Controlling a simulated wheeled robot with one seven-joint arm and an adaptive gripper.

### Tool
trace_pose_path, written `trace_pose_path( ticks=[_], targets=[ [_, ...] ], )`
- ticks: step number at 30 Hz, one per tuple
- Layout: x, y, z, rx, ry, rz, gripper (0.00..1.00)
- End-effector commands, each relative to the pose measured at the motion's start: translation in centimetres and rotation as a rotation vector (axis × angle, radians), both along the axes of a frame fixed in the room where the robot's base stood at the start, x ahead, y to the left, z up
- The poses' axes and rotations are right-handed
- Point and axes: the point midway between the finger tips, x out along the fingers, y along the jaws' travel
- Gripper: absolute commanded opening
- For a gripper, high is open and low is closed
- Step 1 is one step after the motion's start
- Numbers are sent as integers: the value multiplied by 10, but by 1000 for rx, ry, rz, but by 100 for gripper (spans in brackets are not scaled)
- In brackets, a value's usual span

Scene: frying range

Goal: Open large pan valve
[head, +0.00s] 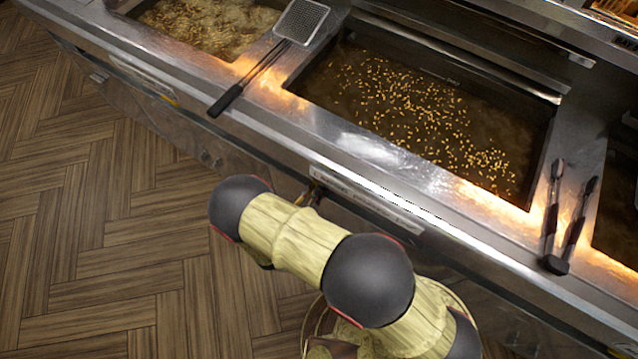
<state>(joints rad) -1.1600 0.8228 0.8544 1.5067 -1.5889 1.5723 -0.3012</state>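The large pan (420,110) is set into the steel counter and holds dark oil with many small golden bits floating in it. Its front panel carries a pale label strip (365,200). A small dark fitting (310,194) shows below the left end of that strip, partly behind my arm; I cannot tell if it is the valve. My arm reaches up from the lower right to a dark joint at the counter's front. My gripper cannot be made out; it seems hidden behind or below the arm.
A second frying pan (215,25) sits at upper left. A skimmer (270,55) lies across the divider, its black handle overhanging the front edge. Black-tipped tongs (565,225) lie on the right divider. Wooden floor (100,230) at left is clear.

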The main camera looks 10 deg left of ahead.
Motion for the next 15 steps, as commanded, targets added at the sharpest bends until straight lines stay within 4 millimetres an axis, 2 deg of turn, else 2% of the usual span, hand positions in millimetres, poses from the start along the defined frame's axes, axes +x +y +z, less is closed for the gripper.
trace_pose_path(
  ticks=[6,15],
  targets=[
    [-1,-1,-3,154,-59,1,0],
    [-1,0,-2,288,-115,1,0]
  ],
)
